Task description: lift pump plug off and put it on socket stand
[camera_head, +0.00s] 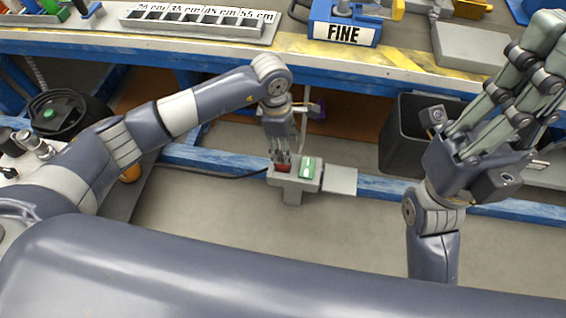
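A grey stand (292,190) rises from the floor in the middle of the camera_head view. A small red part (283,168) shows on its left side and a green block (307,168) on its right side. My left gripper (282,160) points down with its fingertips at the red part. Its fingers hide most of that part, and I cannot tell whether they grip it. I cannot tell for sure which piece is the pump plug. My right gripper (520,85) is raised at the right, fingers spread upward, open and empty.
A grey plate (340,180) sits right of the stand. A dark bin (402,140) stands behind, left of my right gripper. The floor in front of the stand is clear.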

